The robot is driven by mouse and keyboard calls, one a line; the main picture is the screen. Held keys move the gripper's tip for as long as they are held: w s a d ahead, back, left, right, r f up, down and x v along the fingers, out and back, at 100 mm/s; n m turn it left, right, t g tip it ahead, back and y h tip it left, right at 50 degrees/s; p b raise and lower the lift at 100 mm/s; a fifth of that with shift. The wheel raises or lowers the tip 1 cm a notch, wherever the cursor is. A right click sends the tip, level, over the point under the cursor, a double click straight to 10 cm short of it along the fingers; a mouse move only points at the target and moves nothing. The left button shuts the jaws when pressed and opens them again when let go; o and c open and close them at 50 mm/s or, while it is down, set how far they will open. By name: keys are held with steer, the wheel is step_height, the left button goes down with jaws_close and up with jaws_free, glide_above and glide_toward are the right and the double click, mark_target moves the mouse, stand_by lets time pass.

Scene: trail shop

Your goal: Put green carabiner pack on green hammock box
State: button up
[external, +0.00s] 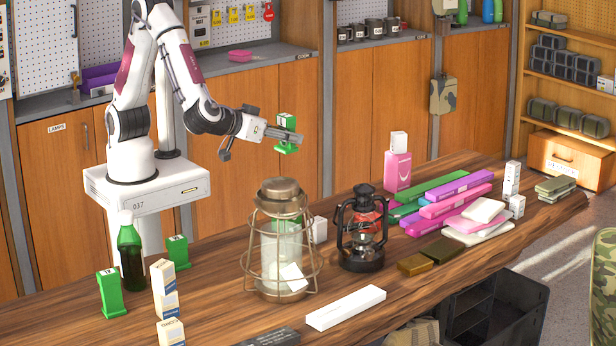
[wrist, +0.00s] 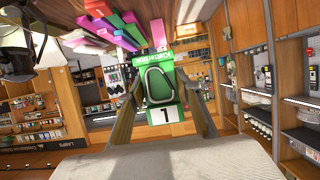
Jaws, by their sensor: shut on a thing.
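The green carabiner pack (external: 287,121) is held in the air by my gripper (external: 284,136), above and behind the table in the external view. In the wrist view, the fingers of my gripper (wrist: 163,95) are shut on the sides of the pack (wrist: 164,57), which shows a carabiner outline and a white label with a 1. A long green box (external: 404,209), likely the green hammock box, lies on the table in a pile with pink and purple boxes, to the right of my gripper and well apart from it.
A large lantern (external: 279,188) and a smaller black lantern (external: 364,230) stand in front of the pile's left side. An upright pink box (external: 397,171) with a white box on top stands behind it. Two similar green packs (external: 111,294) stand near a green bottle (external: 131,250).

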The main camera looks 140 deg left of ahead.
steer(key=shift+f, duration=3.1)
steer(key=shift+f, duration=0.1)
steer(key=shift+f, duration=1.8)
steer(key=shift+f, duration=0.1)
steer(key=o, duration=1.2)
